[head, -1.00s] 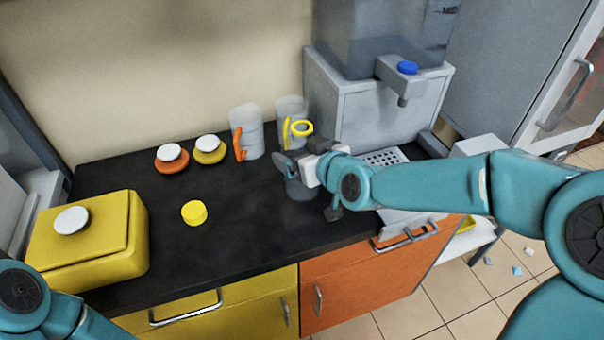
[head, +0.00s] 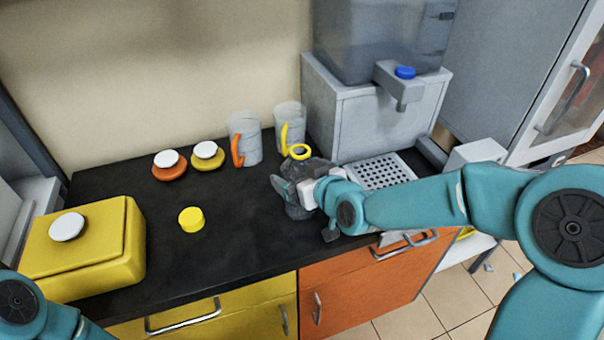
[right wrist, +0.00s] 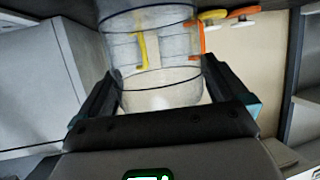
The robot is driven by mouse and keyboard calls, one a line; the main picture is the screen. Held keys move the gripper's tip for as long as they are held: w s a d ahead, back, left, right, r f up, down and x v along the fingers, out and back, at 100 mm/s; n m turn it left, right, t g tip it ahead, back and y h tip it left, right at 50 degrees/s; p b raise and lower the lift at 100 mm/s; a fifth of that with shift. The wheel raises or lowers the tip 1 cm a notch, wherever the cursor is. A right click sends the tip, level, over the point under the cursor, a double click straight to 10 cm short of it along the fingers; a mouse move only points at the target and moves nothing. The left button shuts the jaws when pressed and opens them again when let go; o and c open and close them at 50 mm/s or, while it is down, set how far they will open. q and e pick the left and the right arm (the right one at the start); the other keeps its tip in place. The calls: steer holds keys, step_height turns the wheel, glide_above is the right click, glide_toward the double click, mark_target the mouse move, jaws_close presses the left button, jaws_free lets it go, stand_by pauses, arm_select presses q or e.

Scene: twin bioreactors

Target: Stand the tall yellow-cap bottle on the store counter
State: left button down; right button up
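The tall bottle is a clear grey vessel with a yellow ring (head: 299,151) at its top. A loose yellow cap (head: 191,219) lies on the counter to the left. My left gripper is out of view.
Two jugs, with an orange handle (head: 243,138) and a yellow handle (head: 289,120), stand behind the bottle. A dispenser (head: 375,110) with a drip tray (head: 380,172) is at right. A yellow box (head: 85,245) and two white-knobbed lids (head: 169,165) (head: 207,156) are at left. Mid-counter is clear.

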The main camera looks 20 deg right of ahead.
steer(key=shift+r+p, duration=0.3)
steer(key=v, duration=1.1)
steer(key=shift+s+d+b, duration=0.15)
steer(key=shift+s+b, duration=0.2)
steer(key=shift+b, duration=0.05)
